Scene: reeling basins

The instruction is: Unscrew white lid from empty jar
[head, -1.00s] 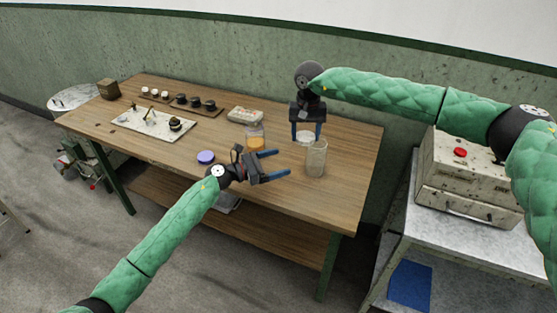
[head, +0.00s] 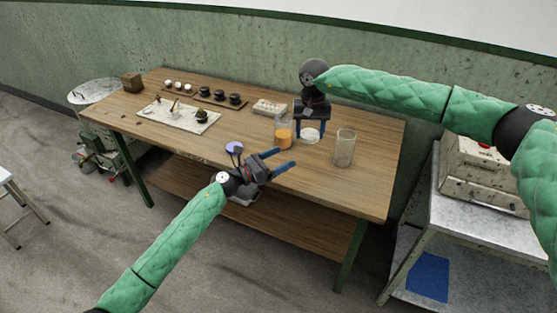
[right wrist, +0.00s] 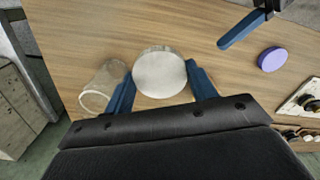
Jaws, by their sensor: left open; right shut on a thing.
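The empty clear jar (head: 344,149) stands upright and open on the right part of the table. My right gripper (head: 309,132) points down and is shut on the white lid (head: 310,138), to the left of the jar and apart from it. In the right wrist view the round lid (right wrist: 160,73) sits between the blue fingers, with the jar (right wrist: 101,88) at its left. How high the lid is above the table is hard to tell. My left gripper (head: 285,159) is open and empty, over the table's front edge, left of the jar.
A jar with orange contents (head: 283,134) stands close to the left of my right gripper. A purple lid (head: 234,147) lies near the front edge. A white tray (head: 180,115), an egg-carton-like box (head: 269,107) and small dark cups are farther left. The table's right end (head: 385,160) is clear.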

